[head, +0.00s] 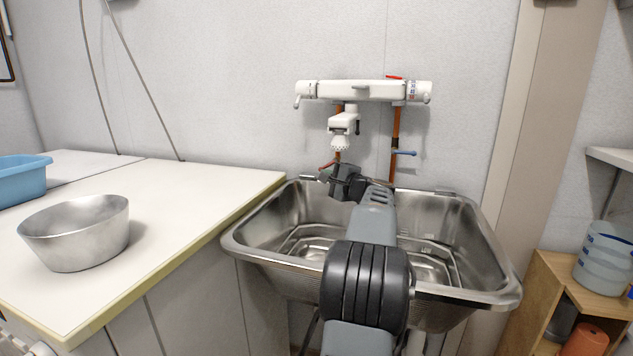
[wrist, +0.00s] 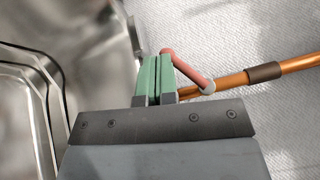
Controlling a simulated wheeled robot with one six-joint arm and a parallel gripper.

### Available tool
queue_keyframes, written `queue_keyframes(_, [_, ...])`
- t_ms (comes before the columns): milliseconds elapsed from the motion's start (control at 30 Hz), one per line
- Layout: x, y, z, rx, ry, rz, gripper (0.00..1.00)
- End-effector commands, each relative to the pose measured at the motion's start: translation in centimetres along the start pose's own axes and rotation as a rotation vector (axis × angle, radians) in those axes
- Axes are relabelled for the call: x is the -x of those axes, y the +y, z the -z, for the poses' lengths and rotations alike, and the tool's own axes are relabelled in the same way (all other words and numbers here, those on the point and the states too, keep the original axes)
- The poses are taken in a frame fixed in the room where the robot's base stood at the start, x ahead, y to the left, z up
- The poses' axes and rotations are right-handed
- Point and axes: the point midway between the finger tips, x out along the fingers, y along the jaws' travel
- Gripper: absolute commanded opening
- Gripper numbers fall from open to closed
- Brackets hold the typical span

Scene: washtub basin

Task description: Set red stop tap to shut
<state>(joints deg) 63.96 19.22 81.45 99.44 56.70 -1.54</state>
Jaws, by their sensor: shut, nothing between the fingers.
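The red stop tap (head: 328,164) is a small red lever on the left copper pipe, low behind the basin in the head view. In the wrist view its red lever (wrist: 188,70) slants across from the copper pipe (wrist: 235,81), at an angle to it. My gripper (wrist: 157,62) has its green fingers closed together with nothing between them. The fingertips are right beside the free end of the lever; I cannot tell whether they touch it. In the head view my gripper (head: 325,174) is just below the tap and hides part of the pipe.
A blue-handled tap (head: 404,153) sits on the right copper pipe. The white mixer (head: 365,91) with its spout is above. The steel basin (head: 240,243) lies beneath my arm. A counter (head: 190,188) with a metal bowl (head: 76,236) stands left.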

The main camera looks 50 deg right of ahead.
Motion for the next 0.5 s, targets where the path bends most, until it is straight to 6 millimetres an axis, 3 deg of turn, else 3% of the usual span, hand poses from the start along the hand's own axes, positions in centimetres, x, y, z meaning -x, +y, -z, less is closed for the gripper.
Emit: queue_keyframes(500, [-1.0,-0.5,-0.6,0.000,0.004,-0.001,0.00])
